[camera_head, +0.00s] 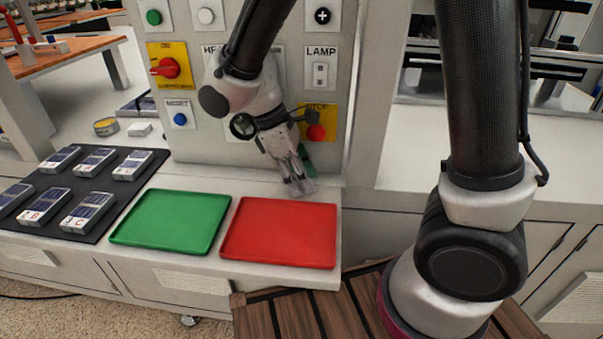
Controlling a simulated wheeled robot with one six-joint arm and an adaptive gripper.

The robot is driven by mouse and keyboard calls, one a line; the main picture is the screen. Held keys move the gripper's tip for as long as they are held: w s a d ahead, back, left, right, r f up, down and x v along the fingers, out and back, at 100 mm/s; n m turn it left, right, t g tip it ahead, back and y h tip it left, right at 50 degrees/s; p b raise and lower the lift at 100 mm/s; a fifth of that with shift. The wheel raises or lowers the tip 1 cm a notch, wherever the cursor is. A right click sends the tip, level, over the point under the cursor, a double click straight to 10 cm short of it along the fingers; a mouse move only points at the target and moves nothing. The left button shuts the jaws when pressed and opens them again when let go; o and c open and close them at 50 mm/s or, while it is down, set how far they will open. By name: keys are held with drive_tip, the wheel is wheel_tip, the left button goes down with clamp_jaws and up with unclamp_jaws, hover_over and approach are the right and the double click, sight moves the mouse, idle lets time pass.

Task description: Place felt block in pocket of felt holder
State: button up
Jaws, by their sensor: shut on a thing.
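My gripper (294,177) is shut and points down in front of the control panel, just above the white bench top behind the red tray. A small pale grey block (299,188) shows at its fingertips; it looks like the felt block, mostly covered by the fingers. A green piece (307,160) shows just behind and right of the fingers, partly hidden; I cannot tell whether it is the felt holder. No pocket can be made out.
A green tray (121,234) and a red tray (228,249), both empty, lie at the bench's front. A dark mat (103,180) with several labelled devices lies left. The panel (232,132) with switches and a red stop button (317,132) stands close behind my gripper.

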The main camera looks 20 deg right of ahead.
drive_tip(key=shift+f, duration=0.1)
drive_tip(key=o, duration=0.7)
drive_tip(key=shift+o, duration=0.2)
